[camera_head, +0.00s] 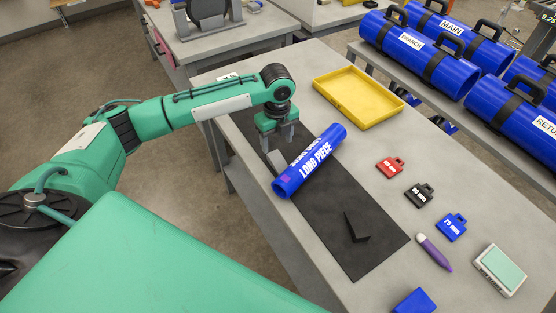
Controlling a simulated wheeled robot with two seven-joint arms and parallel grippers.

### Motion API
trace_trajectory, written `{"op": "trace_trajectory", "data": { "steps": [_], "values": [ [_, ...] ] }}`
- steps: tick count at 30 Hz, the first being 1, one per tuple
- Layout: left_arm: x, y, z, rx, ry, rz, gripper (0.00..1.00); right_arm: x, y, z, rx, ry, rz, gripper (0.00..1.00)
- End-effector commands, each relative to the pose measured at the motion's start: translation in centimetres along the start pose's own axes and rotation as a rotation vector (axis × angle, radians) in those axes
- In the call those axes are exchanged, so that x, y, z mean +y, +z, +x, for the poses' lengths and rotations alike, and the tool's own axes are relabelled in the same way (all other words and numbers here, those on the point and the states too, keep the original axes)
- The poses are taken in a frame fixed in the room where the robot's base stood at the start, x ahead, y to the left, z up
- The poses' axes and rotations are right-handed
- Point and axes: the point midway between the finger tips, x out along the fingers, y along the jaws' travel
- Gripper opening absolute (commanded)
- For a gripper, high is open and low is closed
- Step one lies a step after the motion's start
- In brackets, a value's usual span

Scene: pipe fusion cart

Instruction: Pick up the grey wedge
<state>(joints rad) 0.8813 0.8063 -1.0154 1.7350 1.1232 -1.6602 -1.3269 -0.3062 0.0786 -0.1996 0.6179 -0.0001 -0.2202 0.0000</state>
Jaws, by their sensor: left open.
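The grey wedge (277,159) lies on the black mat, close to the left side of the blue pipe marked LONG PIECE (310,162). My left gripper (278,139) points down just behind the wedge, near the pipe's far half. Its two fingers are apart and I see nothing between them. Whether a fingertip touches the pipe or the wedge cannot be told. My right gripper is not in view.
The black mat (345,205) carries a black wedge (357,228). A yellow tray (358,97) stands behind. Red (390,167), black (419,194) and blue (452,227) tags, a purple marker (434,253), a pale green-topped box (500,269) and a blue block (414,301) lie right.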

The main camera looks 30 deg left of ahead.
Motion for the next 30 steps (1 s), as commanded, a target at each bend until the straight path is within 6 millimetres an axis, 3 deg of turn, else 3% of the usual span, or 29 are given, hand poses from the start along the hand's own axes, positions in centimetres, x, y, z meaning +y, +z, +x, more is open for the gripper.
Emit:
{"op": "trace_trajectory", "data": {
  "steps": [8, 15, 24, 30],
  "values": [
    [0.2, -0.2, 2.1, 0.001, 0.002, -0.001, 0.62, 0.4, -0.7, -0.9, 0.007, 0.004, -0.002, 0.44],
    [0.4, -0.4, 5.6, 0.000, 0.001, -0.001, 0.62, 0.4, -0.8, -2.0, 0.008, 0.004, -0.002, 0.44],
    [0.4, -0.3, 6.3, -0.002, -0.001, 0.001, 0.62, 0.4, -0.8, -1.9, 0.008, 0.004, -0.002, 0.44],
    [0.4, -0.3, 6.2, -0.001, -0.001, 0.000, 0.24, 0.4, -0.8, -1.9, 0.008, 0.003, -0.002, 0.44]
  ]
}}
